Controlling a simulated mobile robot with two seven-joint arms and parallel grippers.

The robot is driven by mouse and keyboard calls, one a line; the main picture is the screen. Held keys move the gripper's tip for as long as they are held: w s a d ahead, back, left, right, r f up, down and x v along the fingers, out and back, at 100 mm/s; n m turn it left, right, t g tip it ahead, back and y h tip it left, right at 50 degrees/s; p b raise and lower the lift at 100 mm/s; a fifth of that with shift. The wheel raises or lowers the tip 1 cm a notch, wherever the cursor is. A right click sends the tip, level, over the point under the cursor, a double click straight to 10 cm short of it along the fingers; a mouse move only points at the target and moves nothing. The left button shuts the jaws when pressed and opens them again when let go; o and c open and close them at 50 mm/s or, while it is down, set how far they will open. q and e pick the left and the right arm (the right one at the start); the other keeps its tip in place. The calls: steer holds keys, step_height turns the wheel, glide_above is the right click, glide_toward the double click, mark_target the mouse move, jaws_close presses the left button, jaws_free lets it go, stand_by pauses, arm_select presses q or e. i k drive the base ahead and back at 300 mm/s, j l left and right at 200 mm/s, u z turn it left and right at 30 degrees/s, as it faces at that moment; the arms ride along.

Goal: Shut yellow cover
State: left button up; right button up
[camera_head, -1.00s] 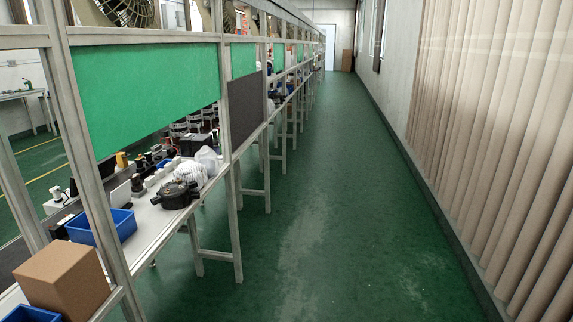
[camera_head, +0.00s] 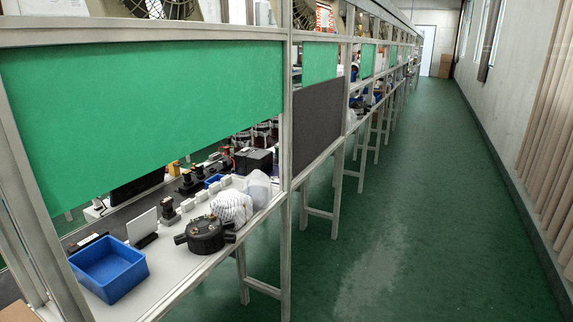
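I cannot make out a yellow cover for certain. A small yellow item (camera_head: 174,168) shows far back on the line, under the green panel, too small to tell what it is or whether it is open. A black round alternator part (camera_head: 206,234) lies on the white bench top (camera_head: 166,278). Neither of my grippers is in view.
A blue bin (camera_head: 110,270) stands at the bench's near end. White wrapped bundles (camera_head: 232,206) lie behind the black part. The metal frame post (camera_head: 288,150) and green panel (camera_head: 150,105) stand before the line. The green aisle floor (camera_head: 400,220) on the right is clear.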

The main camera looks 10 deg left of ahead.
mark_target(174, 170)
steer(key=i+l+u, duration=0.15)
steer(key=i+u, duration=0.35)
steer(key=i+l+u, duration=0.25)
steer(key=u, duration=0.2)
